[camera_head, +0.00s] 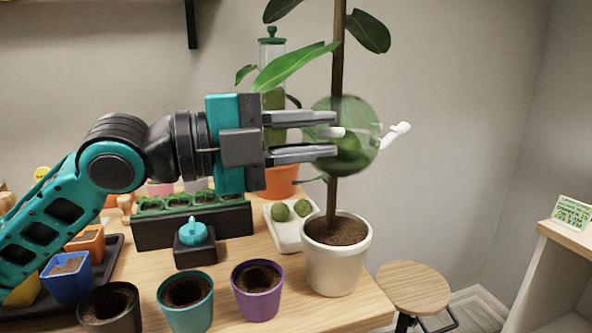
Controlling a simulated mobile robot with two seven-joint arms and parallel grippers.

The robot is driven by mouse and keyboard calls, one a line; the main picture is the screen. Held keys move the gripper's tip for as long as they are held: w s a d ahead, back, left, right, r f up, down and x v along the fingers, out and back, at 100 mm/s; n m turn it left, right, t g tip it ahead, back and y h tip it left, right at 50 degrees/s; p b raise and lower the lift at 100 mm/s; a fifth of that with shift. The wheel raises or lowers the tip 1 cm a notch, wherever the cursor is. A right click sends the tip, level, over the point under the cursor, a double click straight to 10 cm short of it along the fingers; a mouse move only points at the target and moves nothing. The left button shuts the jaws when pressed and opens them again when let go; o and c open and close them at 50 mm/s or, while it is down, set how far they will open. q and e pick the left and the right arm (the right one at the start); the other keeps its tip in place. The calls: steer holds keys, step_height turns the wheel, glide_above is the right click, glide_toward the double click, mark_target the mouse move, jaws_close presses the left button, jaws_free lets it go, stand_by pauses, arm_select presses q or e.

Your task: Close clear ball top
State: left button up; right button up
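The clear ball (362,119) is a greenish see-through sphere around the brown stem (337,75) of the tall plant, with green-brown stuff inside its lower part. A white tab (398,133) sticks out on its right side. Another white piece (331,132) shows on its left side, between my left gripper's fingers. My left gripper (325,135) comes in from the left, its fingers apart above and below that piece, tips overlapping the ball's left edge. I see gaps between fingers and piece. Whether the ball's halves meet is hard to tell. My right gripper is out of view.
The plant stands in a white pot (338,267) at the table's right edge. A white tray (281,232) with two green balls, a seedling tray (160,228), a teal-topped device (194,235) and several small pots stand to the left. A stool (414,287) is at right.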

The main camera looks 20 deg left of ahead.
arm_select(q)
steer(key=shift+d+f, duration=0.1)
steer(key=shift+f, duration=0.2)
